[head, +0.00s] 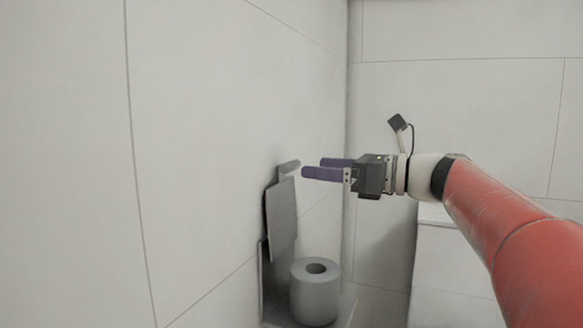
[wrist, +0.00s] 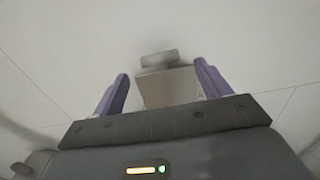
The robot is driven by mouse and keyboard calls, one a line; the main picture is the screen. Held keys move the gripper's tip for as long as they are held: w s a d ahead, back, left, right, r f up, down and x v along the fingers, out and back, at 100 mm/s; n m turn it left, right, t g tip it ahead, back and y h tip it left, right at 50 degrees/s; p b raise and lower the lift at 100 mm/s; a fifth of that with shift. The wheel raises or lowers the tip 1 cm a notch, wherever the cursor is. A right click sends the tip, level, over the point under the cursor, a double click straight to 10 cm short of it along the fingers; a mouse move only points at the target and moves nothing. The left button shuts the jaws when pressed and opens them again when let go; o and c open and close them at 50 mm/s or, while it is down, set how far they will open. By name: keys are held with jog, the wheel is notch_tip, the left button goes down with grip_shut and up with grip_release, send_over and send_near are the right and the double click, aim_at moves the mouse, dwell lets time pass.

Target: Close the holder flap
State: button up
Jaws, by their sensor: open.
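The holder flap (head: 281,215) is a dark grey plate raised nearly upright along the left wall. A small grey bar (head: 289,165) sits at its top. A grey toilet roll (head: 315,292) stands upright on the holder's base below it. My gripper (head: 312,168) is open and empty, its purple fingers pointing left toward the wall, above the roll and near the flap's top. In the wrist view, the flap (wrist: 170,88) shows between and beyond the fingertips, with the bar (wrist: 159,58) past it. I see no contact with the flap.
The tiled wall (head: 215,110) runs close along the left. A white box-like fixture (head: 450,262) stands under my arm at the right. The space between the gripper and the roll looks clear.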

aim_at(296, 167)
jog(key=x, duration=0.7)
jog(key=shift+a, duration=0.1)
jog(key=shift+c, duration=0.5)
jog(key=shift+f, duration=0.1)
jog(key=c, duration=1.3)
